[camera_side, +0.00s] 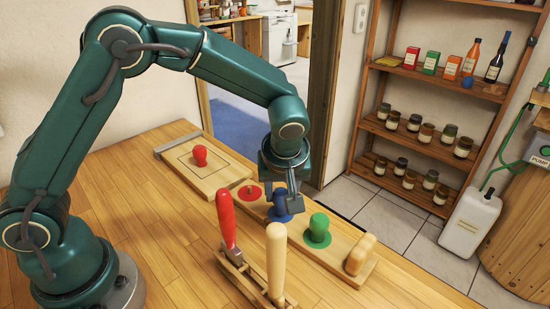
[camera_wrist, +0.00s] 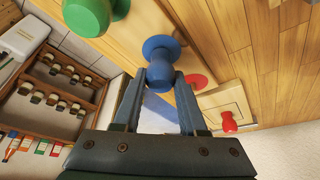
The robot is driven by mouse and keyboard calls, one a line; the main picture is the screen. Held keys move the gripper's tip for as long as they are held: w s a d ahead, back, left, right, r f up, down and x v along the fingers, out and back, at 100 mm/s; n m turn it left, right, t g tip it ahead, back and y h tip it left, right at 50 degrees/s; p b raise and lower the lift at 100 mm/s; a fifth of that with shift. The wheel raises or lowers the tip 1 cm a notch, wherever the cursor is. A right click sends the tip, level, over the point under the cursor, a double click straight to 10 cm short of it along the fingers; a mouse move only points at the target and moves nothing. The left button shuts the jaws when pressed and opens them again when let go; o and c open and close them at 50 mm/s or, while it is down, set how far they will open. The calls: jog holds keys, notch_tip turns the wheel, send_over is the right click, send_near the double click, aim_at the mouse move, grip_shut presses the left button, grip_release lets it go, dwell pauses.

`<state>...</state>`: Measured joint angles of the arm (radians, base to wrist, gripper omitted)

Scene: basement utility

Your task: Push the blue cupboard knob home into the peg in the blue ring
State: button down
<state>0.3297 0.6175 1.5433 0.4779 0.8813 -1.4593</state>
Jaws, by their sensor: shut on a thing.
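The blue cupboard knob (camera_side: 280,199) is between the fingers of my gripper (camera_side: 282,192), which is shut on it over the blue ring (camera_side: 285,217) on the long wooden board. In the wrist view the rounded blue knob (camera_wrist: 160,74) sits between the two fingertips of my gripper (camera_wrist: 162,79), with more blue behind it. The peg is hidden by the knob. I cannot tell whether the knob is fully down on it.
On the same board are a red ring (camera_side: 248,193) with a bare peg, a green knob (camera_side: 318,228) and a wooden knob (camera_side: 360,254). A red handle (camera_side: 226,217) and a pale handle (camera_side: 276,260) stand in front. A red knob (camera_side: 200,155) sits on another board behind.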

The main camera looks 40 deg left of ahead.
jog(key=shift+f, duration=0.25)
jog(key=shift+c, duration=1.9)
grip_release()
jog(key=shift+v, duration=2.5)
jog(key=x, duration=0.5)
jog(key=shift+f, duration=0.15)
jog(key=shift+r, duration=1.15)
